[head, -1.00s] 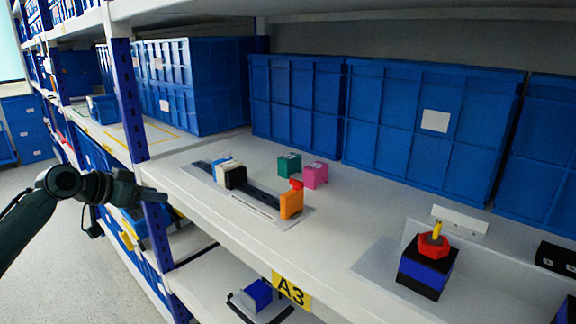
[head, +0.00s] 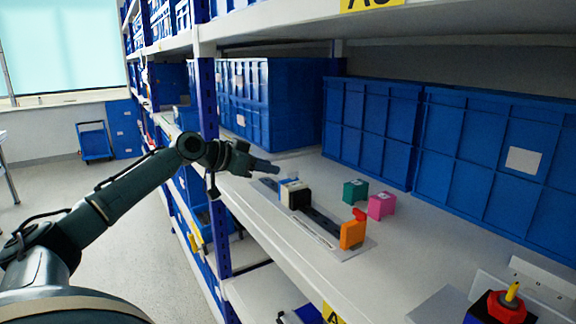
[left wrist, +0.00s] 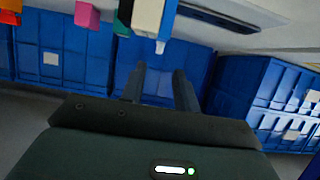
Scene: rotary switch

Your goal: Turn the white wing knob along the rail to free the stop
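A dark rail (head: 323,222) lies on a grey plate on the shelf. A block with white, blue and black parts (head: 295,193) sits at its left end, and an orange block (head: 352,235) with a red top stands at its right end. My left gripper (head: 272,169) is just left of the white-and-blue block, apart from it. In the left wrist view my left gripper (left wrist: 160,72) shows two separated fingers with nothing between them. A small white tip (left wrist: 161,46), possibly the wing knob, hangs from the block just beyond the fingertips. My right gripper is out of view.
A green cube (head: 355,191) and a pink cube (head: 381,205) stand behind the rail. Large blue bins (head: 372,130) line the shelf's back. A blue upright (head: 209,110) stands left of the rail. A red knob with a yellow pointer (head: 506,305) is at bottom right.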

